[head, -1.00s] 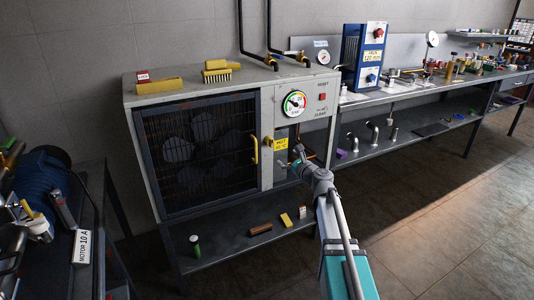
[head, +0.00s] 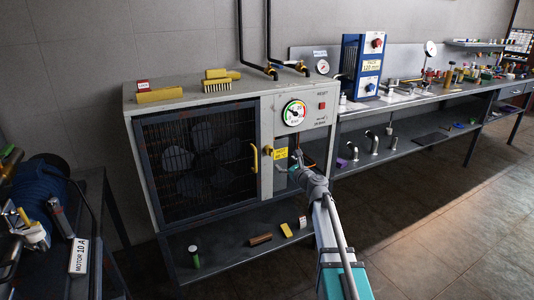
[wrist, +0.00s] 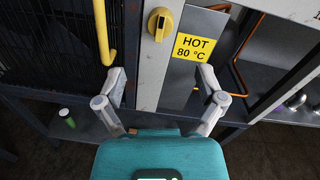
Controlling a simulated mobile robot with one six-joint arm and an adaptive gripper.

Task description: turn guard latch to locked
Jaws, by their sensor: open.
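The guard latch (wrist: 157,24) is a round yellow knob with a raised grip, on the pale post right of the mesh guard. The grip looks roughly upright in the wrist view. The latch also shows small in the head view (head: 267,151). A yellow guard handle (wrist: 103,32) stands left of it. My gripper (wrist: 163,76) is open and empty, its fingers spread either side of the post, below the latch in the wrist picture. In the head view my gripper (head: 297,158) is right of the latch. Neither finger appears to touch the latch.
A yellow "HOT 80 °C" label (wrist: 193,46) is right of the latch, by an opening with copper pipes (wrist: 243,60). The dark mesh guard (head: 200,155) covers a fan. A shelf (head: 235,250) below holds small items. Open floor lies right.

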